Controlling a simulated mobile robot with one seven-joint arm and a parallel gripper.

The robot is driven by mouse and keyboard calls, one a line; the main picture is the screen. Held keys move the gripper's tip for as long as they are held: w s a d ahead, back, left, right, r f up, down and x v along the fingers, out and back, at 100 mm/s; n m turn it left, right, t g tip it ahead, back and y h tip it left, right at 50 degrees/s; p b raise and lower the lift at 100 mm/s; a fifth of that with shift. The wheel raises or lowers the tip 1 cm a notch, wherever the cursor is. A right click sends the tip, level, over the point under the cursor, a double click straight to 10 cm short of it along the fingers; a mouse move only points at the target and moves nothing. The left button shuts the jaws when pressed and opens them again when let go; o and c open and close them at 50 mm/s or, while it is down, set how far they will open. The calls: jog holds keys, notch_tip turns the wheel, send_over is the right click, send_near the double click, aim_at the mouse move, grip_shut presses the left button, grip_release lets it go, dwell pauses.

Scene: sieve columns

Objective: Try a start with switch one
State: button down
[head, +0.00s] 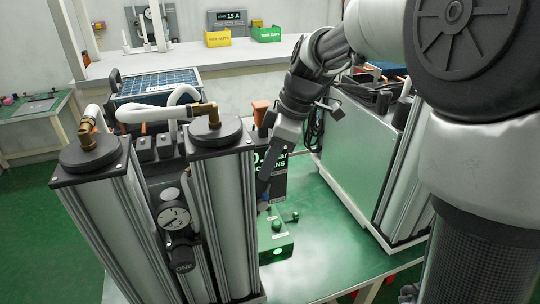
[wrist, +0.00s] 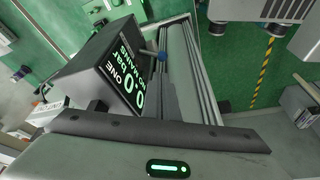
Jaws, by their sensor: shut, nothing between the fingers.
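Two silver sieve columns with dark caps, left (head: 110,235) and right (head: 228,215), stand in the head view. Between them is a pressure gauge (head: 173,216) above a dark knob marked ONE (head: 182,266). A dark display (wrist: 122,75) reads ONE, 0.0 bar, NO MAINS in the wrist view. A green box (head: 272,243) with small dark levers and a lit green button (head: 278,252) sits beside the right column. My gripper (head: 264,192) is shut and empty, pointing down beside the display. A small blue piece (wrist: 152,55) is close to its tips; contact cannot be told.
A large silver-panelled unit (head: 365,150) stands on the right of the green tabletop (head: 325,255). A solar panel (head: 155,84) is behind the columns. Yellow (head: 217,38) and green (head: 266,33) bins sit on the back bench. White hoses arch over the columns.

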aim_at(265, 194)
jog(key=shift+x, duration=2.7)
jog(key=shift+s+d+f+b, duration=0.15)
jog(key=shift+d+b, duration=0.35)
jog(key=shift+b, duration=0.25)
jog(key=shift+d, duration=0.15)
jog(key=shift+d+n+b, duration=0.35)
jog(key=shift+n+b, duration=0.3)
jog(key=shift+n, duration=0.15)
jog(key=shift+d+g, duration=0.3)
jog(key=shift+d, duration=0.05)
jog(key=n, duration=0.3)
jog(key=shift+d+g, duration=0.4)
jog(key=shift+d+b, duration=0.1)
jog(key=shift+b, duration=0.2)
